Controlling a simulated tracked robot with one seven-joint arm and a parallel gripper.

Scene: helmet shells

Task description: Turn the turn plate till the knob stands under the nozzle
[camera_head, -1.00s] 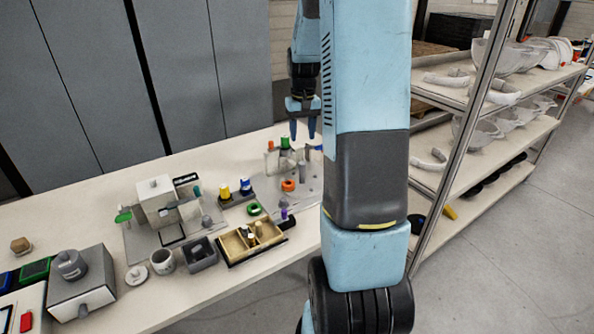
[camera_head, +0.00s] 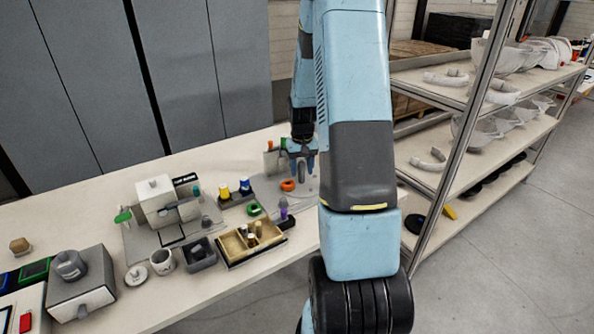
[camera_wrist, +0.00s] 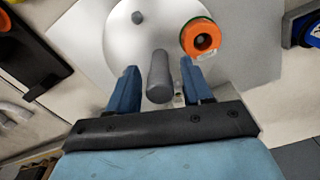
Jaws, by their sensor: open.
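The turn plate (camera_wrist: 120,45) is a pale disc on a grey base in the wrist view. A tall grey post, apparently the knob (camera_wrist: 159,75), stands on the plate's near side. My gripper (camera_wrist: 159,70) is open, with its blue fingers on either side of this post; a gap shows on both sides. A short dark pin (camera_wrist: 138,17) and an orange ring-shaped piece (camera_wrist: 200,38) are farther up the plate. In the head view my gripper (camera_head: 302,168) is low over the station beside the orange piece (camera_head: 287,185). I cannot make out the nozzle for certain.
A wooden divided tray (camera_head: 232,249), a purple-topped piece (camera_head: 283,207) and a green ring (camera_head: 254,209) lie left of the station. Yellow and blue pieces (camera_head: 235,190) stand behind them. A metal shelf rack (camera_head: 452,150) is on the right.

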